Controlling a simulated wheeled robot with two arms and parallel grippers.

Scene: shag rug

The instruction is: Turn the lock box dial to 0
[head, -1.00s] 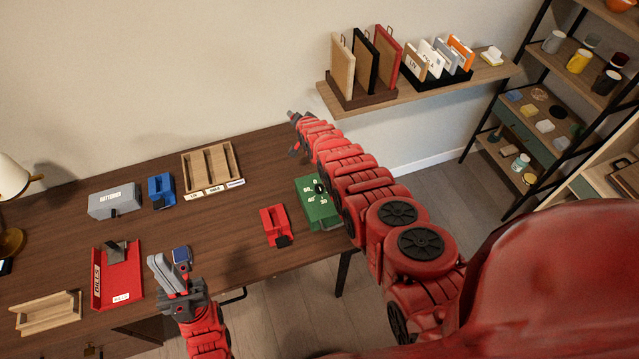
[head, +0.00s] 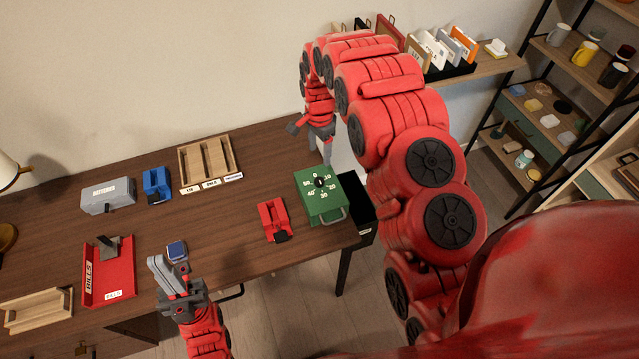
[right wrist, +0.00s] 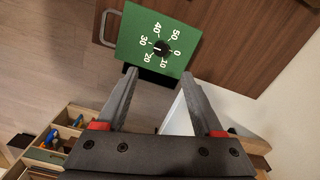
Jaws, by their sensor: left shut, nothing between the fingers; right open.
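The green lock box (head: 325,203) stands at the right end of the desk. Its black dial (head: 321,182) is ringed by white numbers, with 0 at the far side in the head view. The dial also shows in the right wrist view (right wrist: 161,48), where 0 is to its right; its exact setting is too small to read surely. My right gripper (head: 327,158) points down just behind the box, open and empty, apart from the dial. In the right wrist view its fingers (right wrist: 158,84) are spread below the box. My left gripper (head: 157,262) is shut and empty over the desk's front.
A red stapler-like block (head: 273,218) stands left of the lock box. A black bin (head: 358,212) is right of it, beyond the desk edge. A red tray (head: 122,279), a blue block (head: 157,184) and a wooden organiser (head: 222,158) lie further left. The desk's middle is mostly clear.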

